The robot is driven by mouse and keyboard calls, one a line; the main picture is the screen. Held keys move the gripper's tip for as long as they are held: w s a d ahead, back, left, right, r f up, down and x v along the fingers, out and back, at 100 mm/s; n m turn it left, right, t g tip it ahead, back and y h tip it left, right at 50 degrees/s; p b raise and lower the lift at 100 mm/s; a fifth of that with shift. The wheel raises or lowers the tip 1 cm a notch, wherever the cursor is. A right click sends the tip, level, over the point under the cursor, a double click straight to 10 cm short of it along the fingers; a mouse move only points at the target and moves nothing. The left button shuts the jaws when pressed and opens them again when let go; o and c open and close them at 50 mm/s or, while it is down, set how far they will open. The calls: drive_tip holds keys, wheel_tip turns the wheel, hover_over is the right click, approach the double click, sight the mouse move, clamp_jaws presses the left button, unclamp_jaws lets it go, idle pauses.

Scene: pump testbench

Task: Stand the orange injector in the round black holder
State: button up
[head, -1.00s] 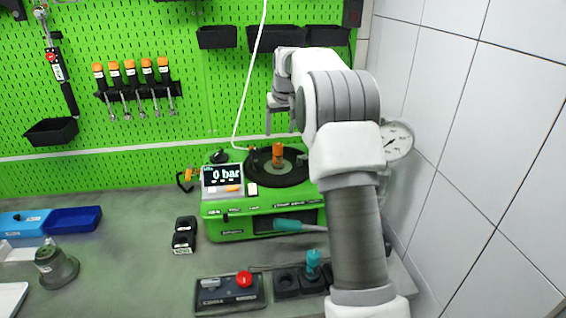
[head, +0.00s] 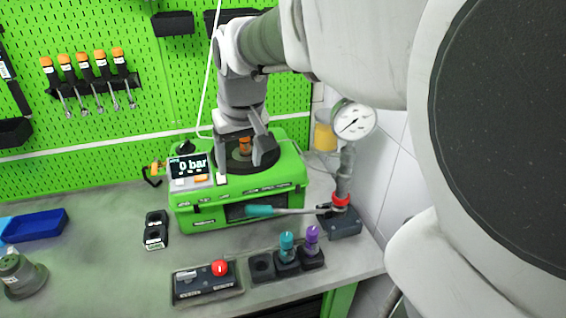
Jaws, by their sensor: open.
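The orange injector (head: 245,146) shows upright at the round black holder (head: 238,165) on top of the green test machine. Its lower end is partly hidden, so I cannot tell how deep it sits. My gripper (head: 243,163) is open, pointing down, with one finger on the left of the injector and the other on its right. I see a gap between the fingers and cannot tell whether either touches the injector.
The green machine (head: 190,212) has a 0 bar display. Black blocks at the front edge hold a teal injector (head: 287,246) and a purple one (head: 312,240); the left block (head: 262,268) is empty. A gauge (head: 353,119) stands right.

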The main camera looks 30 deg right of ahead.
drive_tip(key=s+a+f+t, duration=0.1)
drive_tip(key=s+a, duration=0.1)
drive_tip(key=s, duration=1.4)
drive_tip(key=shift+s+a+f+t, duration=0.15)
drive_tip(key=shift+a+f+t, duration=0.15)
drive_tip(key=shift+a+t, duration=0.1)
